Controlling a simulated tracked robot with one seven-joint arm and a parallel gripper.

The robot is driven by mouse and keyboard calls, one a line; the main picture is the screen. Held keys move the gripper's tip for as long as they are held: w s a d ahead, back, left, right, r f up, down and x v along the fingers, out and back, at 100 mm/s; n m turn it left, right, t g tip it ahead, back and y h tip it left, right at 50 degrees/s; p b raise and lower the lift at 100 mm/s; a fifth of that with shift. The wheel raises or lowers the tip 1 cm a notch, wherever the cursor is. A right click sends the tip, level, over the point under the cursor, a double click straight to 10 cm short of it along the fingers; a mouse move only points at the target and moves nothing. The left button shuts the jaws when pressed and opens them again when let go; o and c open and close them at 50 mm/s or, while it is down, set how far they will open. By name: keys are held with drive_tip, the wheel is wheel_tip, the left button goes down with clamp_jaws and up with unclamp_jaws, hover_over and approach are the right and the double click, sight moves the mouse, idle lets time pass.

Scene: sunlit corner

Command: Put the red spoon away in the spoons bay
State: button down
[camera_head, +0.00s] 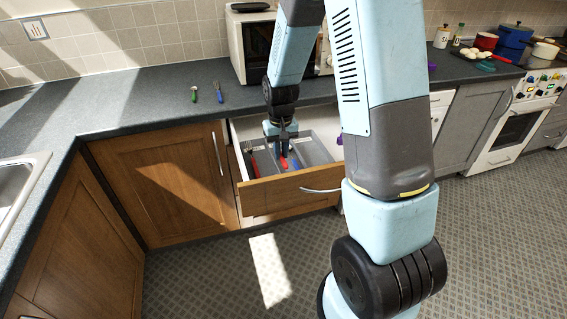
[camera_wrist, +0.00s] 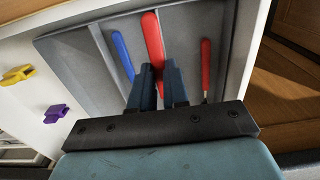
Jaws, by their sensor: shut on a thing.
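My gripper (camera_head: 284,150) is down at the open drawer and is shut on the red spoon (camera_wrist: 152,38). Its red handle rises between the two fingers in the wrist view; its bowl is hidden. The spoon is over or in the grey divided tray (camera_wrist: 62,55) in the drawer; I cannot tell if it touches the tray floor. A blue handle (camera_wrist: 122,55) lies just left of it in the wrist view. Another red handle (camera_wrist: 205,62) lies to the right, in a separate compartment. The tray's wide left compartment in the wrist view looks empty.
The wooden drawer front (camera_head: 290,193) stands out from the cabinets. A green-handled utensil (camera_head: 194,94) and a blue-handled one (camera_head: 218,92) lie on the counter (camera_head: 130,97). A microwave (camera_head: 258,48) stands behind the drawer. Yellow (camera_wrist: 18,74) and purple (camera_wrist: 55,113) pieces are beside the tray.

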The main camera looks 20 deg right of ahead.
drive_tip(key=w+d+f, duration=0.1)
drive_tip(key=w+f, duration=0.1)
drive_tip(key=f, duration=0.1)
drive_tip(key=w+d+f, duration=0.1)
drive_tip(key=f, duration=0.1)
drive_tip(key=shift+d, duration=0.3)
drive_tip(key=shift+f, duration=1.45)
drive_tip(key=shift+f, duration=0.3)
drive_tip(key=c, duration=1.4)
unclamp_jaws()
